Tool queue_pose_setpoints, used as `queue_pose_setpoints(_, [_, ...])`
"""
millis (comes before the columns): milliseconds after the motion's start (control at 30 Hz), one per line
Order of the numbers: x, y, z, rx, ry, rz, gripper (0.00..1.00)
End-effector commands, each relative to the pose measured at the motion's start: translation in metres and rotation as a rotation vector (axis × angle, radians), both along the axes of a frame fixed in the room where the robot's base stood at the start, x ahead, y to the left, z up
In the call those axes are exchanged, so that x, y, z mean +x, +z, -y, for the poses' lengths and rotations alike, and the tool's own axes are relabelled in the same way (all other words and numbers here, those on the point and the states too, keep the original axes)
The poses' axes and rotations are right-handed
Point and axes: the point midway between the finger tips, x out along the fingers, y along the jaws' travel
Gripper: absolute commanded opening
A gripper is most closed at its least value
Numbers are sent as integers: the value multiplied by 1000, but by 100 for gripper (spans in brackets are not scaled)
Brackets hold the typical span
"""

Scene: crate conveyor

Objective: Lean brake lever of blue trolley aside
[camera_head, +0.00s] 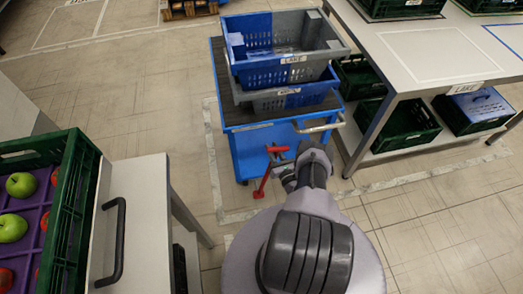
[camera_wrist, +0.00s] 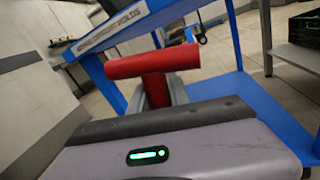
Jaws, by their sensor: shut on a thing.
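The blue trolley (camera_head: 252,139) stands ahead of me, with its metal push handle (camera_head: 318,126) at the near right. Its red brake lever (camera_head: 266,172) is at the near end, with a crossbar on top. In the wrist view, the red T-shaped top (camera_wrist: 152,63) shows close up, in front of the trolley's blue frame (camera_wrist: 225,88). My gripper (camera_head: 285,176) is shut on the brake lever, around the stem below the crossbar. The fingertips show partly in the wrist view (camera_wrist: 160,97); the lower stem is hidden there. I cannot tell the lever's exact tilt.
A white table (camera_head: 430,52) with green crates below stands right. A drawer cabinet (camera_head: 135,215) and a green crate of apples (camera_head: 70,205) are at left. Floor is free left of the trolley.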

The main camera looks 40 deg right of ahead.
Motion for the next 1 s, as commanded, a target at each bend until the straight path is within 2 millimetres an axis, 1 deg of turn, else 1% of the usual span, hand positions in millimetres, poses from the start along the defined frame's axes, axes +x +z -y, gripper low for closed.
queue_pose_setpoints(33, [-1,2,6,1,-3,8,0])
queue_pose_setpoints(67, [-2,2,7,6,-2,10,0])
queue_pose_setpoints(333, [-2,2,8,8,0,12,0])
queue_pose_setpoints(367, [-2,2,8,8,0,12,24])
queue_pose_setpoints(400, [-2,3,8,8,0,13,32])
queue_pose_setpoints(467, [-2,2,7,8,0,12,44])
queue_pose_setpoints(1000, [-3,0,5,12,2,7,44])
